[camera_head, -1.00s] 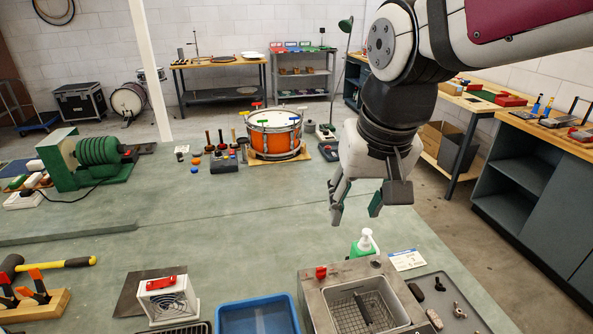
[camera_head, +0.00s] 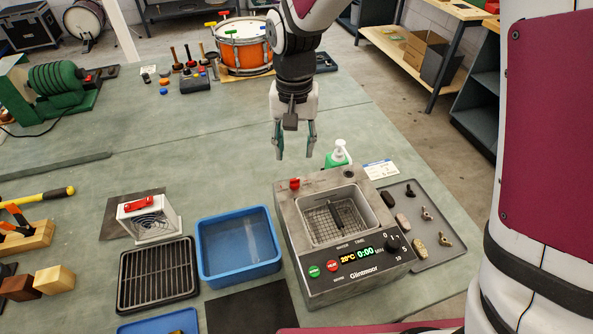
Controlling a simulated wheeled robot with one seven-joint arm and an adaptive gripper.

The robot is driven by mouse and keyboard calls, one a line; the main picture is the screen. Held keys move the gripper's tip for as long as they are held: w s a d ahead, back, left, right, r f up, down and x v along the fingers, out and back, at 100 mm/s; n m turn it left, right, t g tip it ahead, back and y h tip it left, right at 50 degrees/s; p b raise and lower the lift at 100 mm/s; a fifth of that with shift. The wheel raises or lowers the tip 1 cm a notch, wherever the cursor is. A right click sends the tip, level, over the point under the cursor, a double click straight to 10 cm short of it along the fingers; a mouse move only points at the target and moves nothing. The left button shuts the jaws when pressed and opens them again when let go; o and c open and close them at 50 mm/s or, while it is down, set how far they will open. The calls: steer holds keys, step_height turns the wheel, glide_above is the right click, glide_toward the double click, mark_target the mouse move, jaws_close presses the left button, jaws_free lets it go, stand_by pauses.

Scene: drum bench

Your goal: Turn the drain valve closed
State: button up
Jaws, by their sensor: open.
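The drain valve looks to be the small red handle (camera_head: 294,184) on the back left corner of the ultrasonic cleaner's top. The cleaner (camera_head: 345,275) is a grey steel box with an open basin, a wire basket inside, and a front panel with a lit display, a green button, a red button and a black dial. My gripper (camera_head: 294,156) is open and empty, fingers pointing down, above the bench behind the red handle and apart from it. The exact turn of the handle is too small to tell.
A green soap bottle (camera_head: 338,154) stands behind the cleaner, right of my gripper. A grey tray (camera_head: 440,255) with small metal parts lies to the right. A blue tub (camera_head: 212,254), a black rack (camera_head: 130,290) and a small fan (camera_head: 150,222) stand left.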

mark_target(295, 179)
step_height(295, 179, down, 11)
steer(key=shift+r+p, duration=0.15)
steer(key=shift+p, duration=0.4)
steer(key=shift+c, duration=0.2)
jaws_close()
